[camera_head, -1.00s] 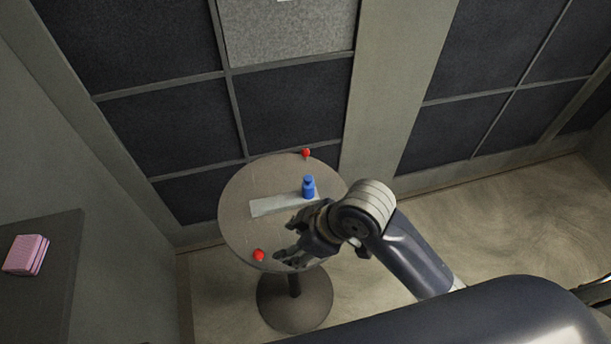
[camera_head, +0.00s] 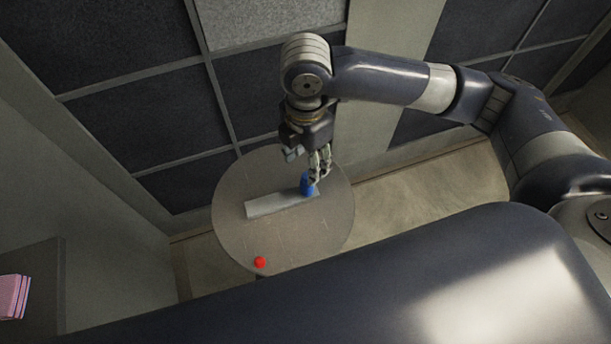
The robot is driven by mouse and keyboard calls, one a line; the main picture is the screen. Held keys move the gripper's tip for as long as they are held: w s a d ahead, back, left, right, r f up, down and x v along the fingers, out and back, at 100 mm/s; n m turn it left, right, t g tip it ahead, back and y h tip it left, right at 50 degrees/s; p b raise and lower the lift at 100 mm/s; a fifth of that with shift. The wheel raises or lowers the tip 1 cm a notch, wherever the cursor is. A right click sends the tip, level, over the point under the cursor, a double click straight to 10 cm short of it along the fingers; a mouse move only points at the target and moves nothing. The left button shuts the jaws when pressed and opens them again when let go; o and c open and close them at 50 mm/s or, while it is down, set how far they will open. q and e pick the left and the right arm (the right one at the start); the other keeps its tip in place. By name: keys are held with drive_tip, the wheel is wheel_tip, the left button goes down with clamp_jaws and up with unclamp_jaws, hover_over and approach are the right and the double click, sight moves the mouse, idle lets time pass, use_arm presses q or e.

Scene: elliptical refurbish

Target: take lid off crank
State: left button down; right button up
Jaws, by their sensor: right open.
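A small blue bottle-shaped thing (camera_head: 306,186) stands on the right end of a flat pale strip (camera_head: 268,206) on the round table (camera_head: 235,240). I cannot tell for certain whether it is the crank with its lid. My right gripper (camera_head: 316,176) points down from above, with its open fingers at the top of the blue thing. The fingers partly cover its upper part, and I cannot tell whether they touch it. My left gripper is not in view.
A red round thing (camera_head: 261,262) lies near the table's front edge. Pink sponge-like blocks (camera_head: 14,296) sit on a dark cabinet (camera_head: 45,275) at the left. A panelled wall stands behind the table. The table's left side is bare.

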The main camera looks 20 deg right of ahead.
sight(307, 176)
wheel_tip(307, 176, down, 3)
drive_tip(key=shift+s+f, duration=0.1)
drive_tip(key=shift+s, duration=0.05)
drive_tip(key=f+p, duration=0.1)
drive_tip(key=f, duration=0.3)
drive_tip(key=shift+s+p, duration=0.4)
drive_tip(key=shift+f, duration=0.7)
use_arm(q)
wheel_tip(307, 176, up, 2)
use_arm(e)
drive_tip(key=c, duration=0.8)
